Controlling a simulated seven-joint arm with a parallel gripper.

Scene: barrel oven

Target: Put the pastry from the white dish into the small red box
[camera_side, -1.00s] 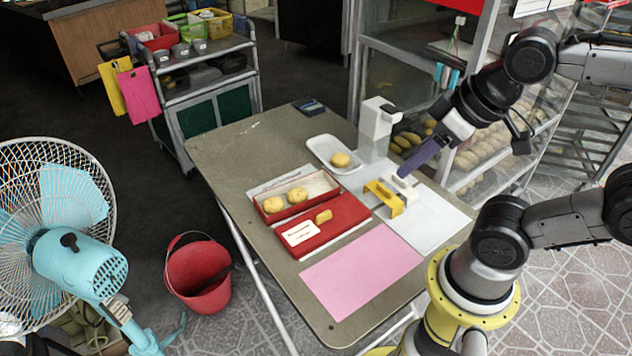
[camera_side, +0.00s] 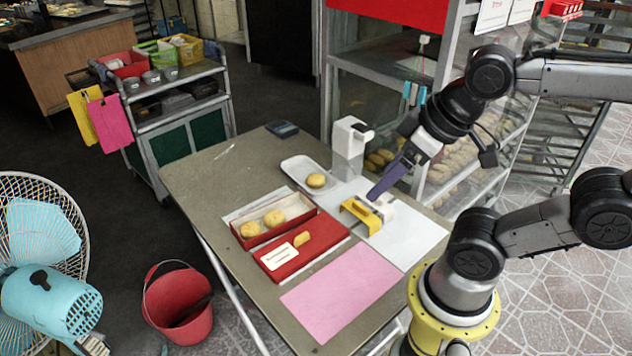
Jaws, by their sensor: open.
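A round golden pastry (camera_side: 316,180) lies in the white dish (camera_side: 296,166) toward the back of the table. The small red box (camera_side: 308,212) is open in front of it and to the left. Two similar pastries (camera_side: 274,218) sit inside the box. Its red lid (camera_side: 287,262) lies flat just in front, with a white label and a small yellow piece on it. My gripper (camera_side: 376,194) is open and empty, pointing down to the left. It appears right of the dish, near a yellow-and-white tape dispenser (camera_side: 360,214); whether they touch is unclear.
A white dispenser-like device (camera_side: 350,146) stands just right of the dish. A pink sheet (camera_side: 342,292) and a white sheet (camera_side: 418,240) lie flat on the table (camera_side: 215,190). A dark small object (camera_side: 282,129) is at the back edge. The table's left side is clear.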

